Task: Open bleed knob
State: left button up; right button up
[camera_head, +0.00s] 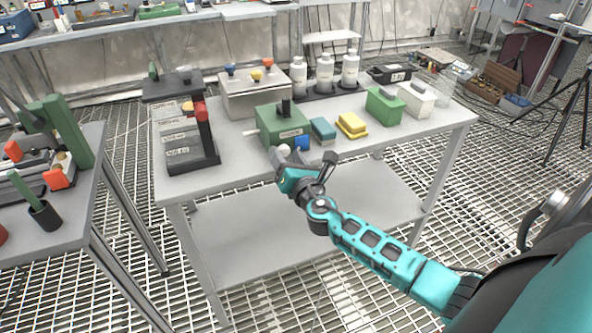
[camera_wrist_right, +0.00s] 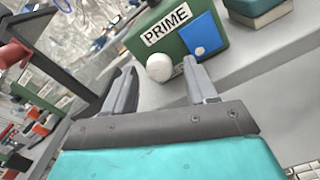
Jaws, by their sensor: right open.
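A green box (camera_wrist_right: 178,40) labelled PRIME stands on the grey table, with a blue panel on its front right. A round white knob (camera_wrist_right: 159,67), apparently the bleed knob, sticks out from its lower front. A small label beside it is partly hidden by a finger. In the head view the green box (camera_head: 281,126) is at the middle of the table and the white knob (camera_head: 284,149) shows at my right gripper (camera_head: 294,160). My right gripper is open. In the wrist view its fingers flank the knob, without visible contact. My left gripper is not in view.
A teal block (camera_head: 322,130) and a yellow block (camera_head: 351,125) lie right of the green box. A dark rack with a red handle (camera_head: 202,112) stands to its left. A grey box with coloured knobs (camera_head: 252,95) and white bottles (camera_head: 325,74) are behind.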

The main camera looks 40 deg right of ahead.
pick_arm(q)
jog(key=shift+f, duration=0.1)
pick_arm(e)
jog(key=v, duration=1.2)
jog(key=shift+s, duration=0.2)
pick_arm(q)
jog(key=p, duration=0.1)
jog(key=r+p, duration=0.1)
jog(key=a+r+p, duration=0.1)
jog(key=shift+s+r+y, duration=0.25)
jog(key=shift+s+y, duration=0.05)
pick_arm(e)
jog(key=s+a+f+m+g+y, duration=0.3)
jog(key=s+a+f+m, duration=0.2)
jog(key=m, duration=0.7)
jog(key=s+a+f+m+g+y, duration=0.3)
jog(key=s+a+f+m, duration=0.2)
jog(key=m, duration=0.8)
jog(key=s+a, duration=0.2)
jog(key=a, duration=0.2)
jog(key=shift+f+m+g, duration=0.3)
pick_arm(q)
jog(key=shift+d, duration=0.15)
pick_arm(e)
jog(key=shift+s, duration=0.1)
